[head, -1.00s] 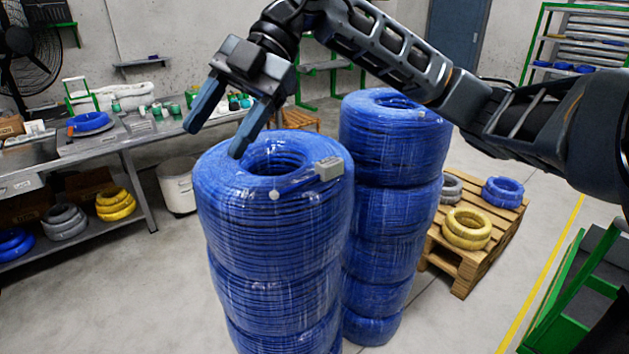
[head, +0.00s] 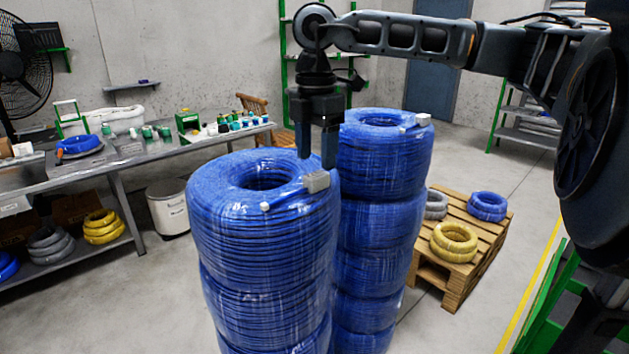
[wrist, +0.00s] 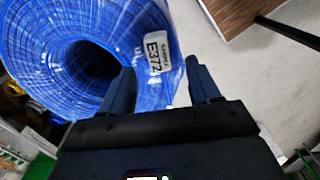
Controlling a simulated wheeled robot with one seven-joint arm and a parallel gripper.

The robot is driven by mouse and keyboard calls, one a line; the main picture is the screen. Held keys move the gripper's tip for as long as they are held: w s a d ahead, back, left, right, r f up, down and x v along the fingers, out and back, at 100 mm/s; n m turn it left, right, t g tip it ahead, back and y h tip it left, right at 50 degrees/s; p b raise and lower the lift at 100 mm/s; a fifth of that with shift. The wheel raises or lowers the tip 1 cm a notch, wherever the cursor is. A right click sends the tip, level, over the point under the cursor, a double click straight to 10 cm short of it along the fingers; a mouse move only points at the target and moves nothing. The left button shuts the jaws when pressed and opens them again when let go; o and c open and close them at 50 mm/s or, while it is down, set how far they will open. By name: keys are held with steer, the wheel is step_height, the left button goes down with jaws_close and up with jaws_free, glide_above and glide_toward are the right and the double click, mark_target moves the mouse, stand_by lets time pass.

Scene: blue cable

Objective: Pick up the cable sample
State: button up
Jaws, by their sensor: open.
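A short blue cable sample (head: 285,198) lies on top of the front stack of blue cable coils (head: 262,235). It has a white tip (head: 265,206) at its left end and a grey-white tag (head: 316,181) at its right end. In the wrist view a white label (wrist: 158,54) reading E372 lies on the coil near its rim. My gripper (head: 317,161) points down, open and empty, just above and behind the tag. In the wrist view the fingers (wrist: 161,88) are spread, with the label beyond the gap, nearer the left finger. Most of the sample is hard to make out there.
A second coil stack (head: 378,200) stands close behind to the right, with a similar light tag (head: 423,119) on top. A wooden pallet (head: 461,245) with small coils is at right. A workbench (head: 150,155) runs along the left. Open floor lies between.

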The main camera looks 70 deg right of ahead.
mark_target(315, 174)
steer(key=shift+w+f+p, duration=0.1)
steer(key=shift+f+p, duration=0.3)
steer(key=shift+f, duration=1.55)
steer(key=shift+c, duration=0.3)
jaws_close()
